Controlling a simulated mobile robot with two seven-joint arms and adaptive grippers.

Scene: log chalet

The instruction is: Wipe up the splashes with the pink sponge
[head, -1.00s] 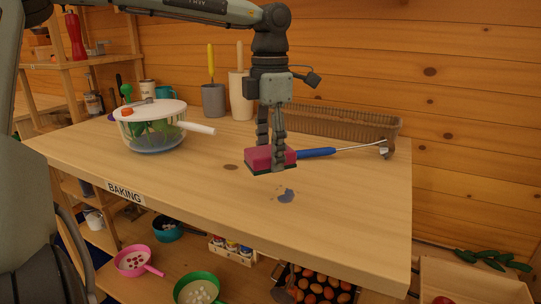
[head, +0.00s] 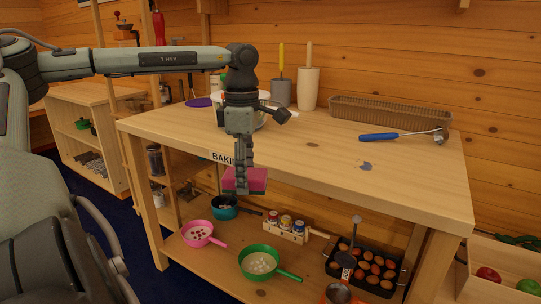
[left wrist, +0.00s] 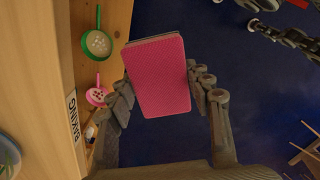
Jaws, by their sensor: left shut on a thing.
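My left gripper (head: 241,180) is shut on the pink sponge (head: 258,179), which has a dark green underside. In the head view the sponge shows in front of the table's front edge, just below the BAKING label. In the left wrist view the sponge (left wrist: 159,76) sits between the two fingers, with the dark blue floor beyond it. A grey-blue splash (head: 366,166) with tiny specks beside it lies on the wooden tabletop (head: 320,145), right of the gripper. My right gripper is not in the head view.
A ladle with a blue handle (head: 378,137) and a long brown basket (head: 390,115) lie behind the splash. A bowl (head: 262,117) stands partly hidden behind my left gripper. Pink (head: 199,233) and green (head: 262,262) pans and an egg tray (head: 384,284) fill the lower shelf.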

